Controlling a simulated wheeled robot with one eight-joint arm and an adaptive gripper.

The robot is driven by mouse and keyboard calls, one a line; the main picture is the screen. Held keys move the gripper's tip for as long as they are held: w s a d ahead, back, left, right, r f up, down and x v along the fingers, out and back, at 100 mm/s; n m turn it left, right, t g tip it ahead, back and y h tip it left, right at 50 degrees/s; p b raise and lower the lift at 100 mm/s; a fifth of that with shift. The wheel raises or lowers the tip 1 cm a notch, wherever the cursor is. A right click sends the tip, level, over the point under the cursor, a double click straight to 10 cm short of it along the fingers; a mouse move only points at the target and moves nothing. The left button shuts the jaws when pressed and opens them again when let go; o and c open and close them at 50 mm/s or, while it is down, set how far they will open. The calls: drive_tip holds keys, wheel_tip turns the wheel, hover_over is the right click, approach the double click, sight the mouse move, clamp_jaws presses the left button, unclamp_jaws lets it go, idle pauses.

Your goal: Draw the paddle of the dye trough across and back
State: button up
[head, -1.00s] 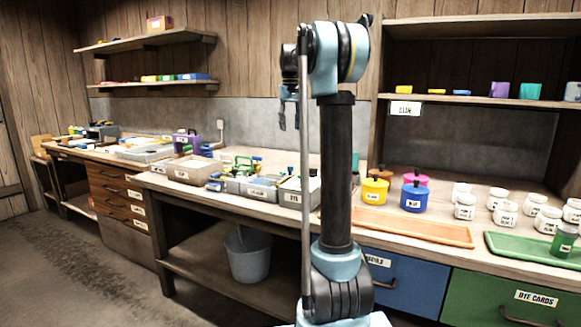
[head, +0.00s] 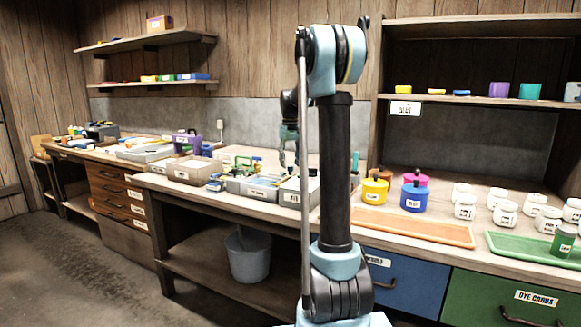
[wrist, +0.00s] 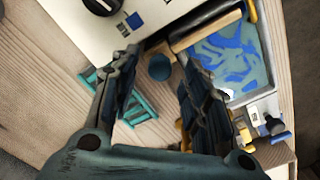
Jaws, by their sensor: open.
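In the wrist view the dye trough (wrist: 262,40) is a pale-rimmed tray with blue swirls on a grey-blue surface, right of my gripper. In the head view my gripper (head: 288,158) hangs over the bench trays, partly behind my arm; the trough (head: 262,181) is small there.
A white box with a black dial (wrist: 85,20) is at the wrist view's top left. A teal rack (wrist: 135,100) lies under the left finger. Small bottles (wrist: 272,125) stand at right. Lidded pots (head: 414,196) and white jars (head: 465,206) stand further right on the bench.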

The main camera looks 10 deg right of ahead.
drive_tip(key=shift+f, duration=0.8)
